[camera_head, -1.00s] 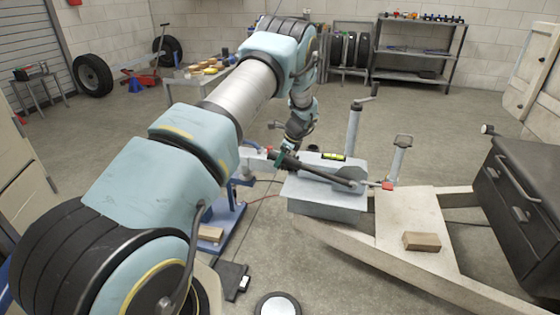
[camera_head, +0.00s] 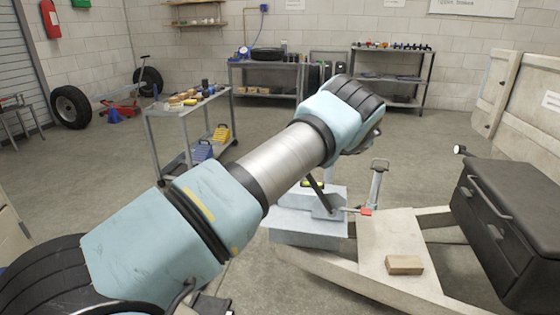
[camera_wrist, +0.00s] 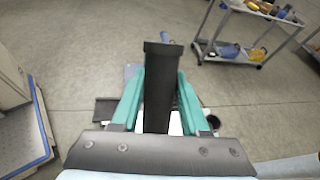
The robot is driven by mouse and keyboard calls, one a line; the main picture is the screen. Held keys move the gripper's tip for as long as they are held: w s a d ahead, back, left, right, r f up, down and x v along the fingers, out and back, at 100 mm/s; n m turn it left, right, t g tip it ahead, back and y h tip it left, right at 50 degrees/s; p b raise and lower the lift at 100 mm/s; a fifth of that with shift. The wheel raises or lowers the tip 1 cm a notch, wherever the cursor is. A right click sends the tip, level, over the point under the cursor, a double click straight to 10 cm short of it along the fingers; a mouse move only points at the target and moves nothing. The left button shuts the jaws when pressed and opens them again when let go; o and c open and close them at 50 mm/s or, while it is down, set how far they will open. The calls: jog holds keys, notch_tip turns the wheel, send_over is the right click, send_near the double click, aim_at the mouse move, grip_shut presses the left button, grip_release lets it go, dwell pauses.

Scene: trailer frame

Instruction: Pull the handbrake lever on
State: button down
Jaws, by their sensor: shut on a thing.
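The handbrake lever is a dark bar (camera_head: 317,194) rising steeply, up and to the left, from its pivot on the grey box of the trailer frame. Its upper end is hidden behind my arm in the head view. In the wrist view the lever's black grip (camera_wrist: 161,85) stands between the two green fingers of my gripper (camera_wrist: 160,73), which are shut on it. My gripper itself is hidden behind my arm in the head view.
The grey box (camera_head: 300,240) sits on the pale trailer frame (camera_head: 395,235). A post with a handle (camera_head: 377,175) and a wooden block (camera_head: 404,265) are to its right. A black toolbox (camera_head: 505,205) stands far right. A trolley (camera_head: 190,120) is behind left, with open floor around.

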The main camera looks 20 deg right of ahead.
jog(key=shift+s+d+r+t+y, duration=0.15)
jog(key=shift+s+d+r+y, duration=0.25)
jog(key=shift+d, duration=0.3)
jog(key=shift+s+d+r+t+y, duration=0.25)
jog(key=shift+d+r, duration=0.2)
jog(key=shift+d, duration=0.25)
jog(key=shift+c, duration=2.1)
grip_release()
jog(key=shift+s+b, duration=0.1)
jog(key=shift+b, duration=0.2)
jog(key=b+v, duration=0.1)
jog(key=v, duration=0.9)
jog(key=shift+s+d+r+b, duration=0.15)
jog(key=shift+s+d+b, duration=0.05)
jog(key=shift+d+b, duration=0.1)
